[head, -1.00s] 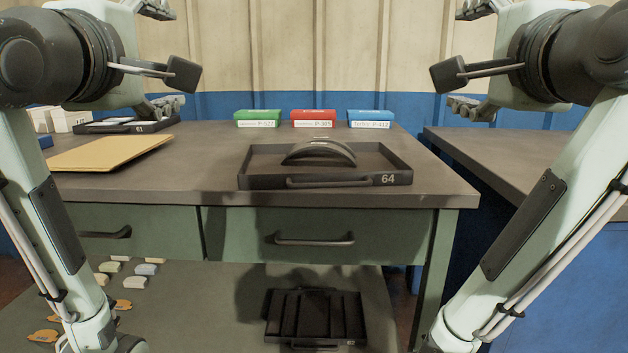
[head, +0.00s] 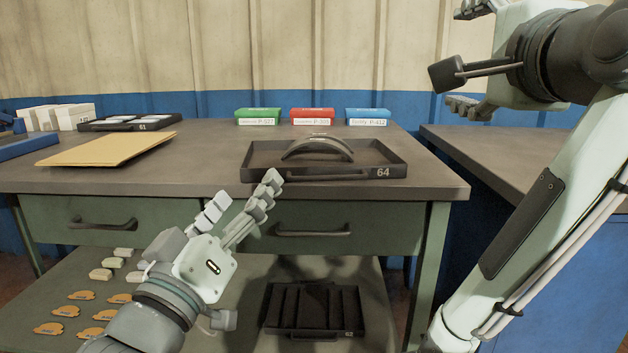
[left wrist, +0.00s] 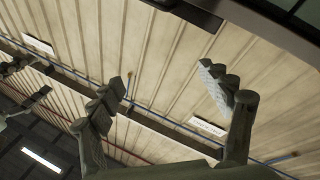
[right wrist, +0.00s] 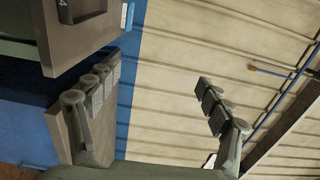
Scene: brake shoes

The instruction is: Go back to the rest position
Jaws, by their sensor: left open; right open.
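My left gripper (head: 240,212) is in front of the workbench, low in the head view, with its fingers apart and nothing between them. Its fingers also show apart and empty in the left wrist view (left wrist: 165,105), against the wall and ceiling. My right gripper (head: 470,55) is raised at the upper right of the head view. In the right wrist view its fingers (right wrist: 155,95) are spread and empty. A curved dark brake shoe (head: 318,148) lies in the black tray marked 64 (head: 340,173) on the bench, apart from both grippers.
The bench top (head: 215,165) also bears a yellow envelope (head: 105,149), a tray marked 61 (head: 125,125), and green, red and blue boxes (head: 312,116) at the back. Below, a shelf holds an empty divided tray (head: 314,309) and orange pieces (head: 80,296). A second table (head: 500,155) stands right.

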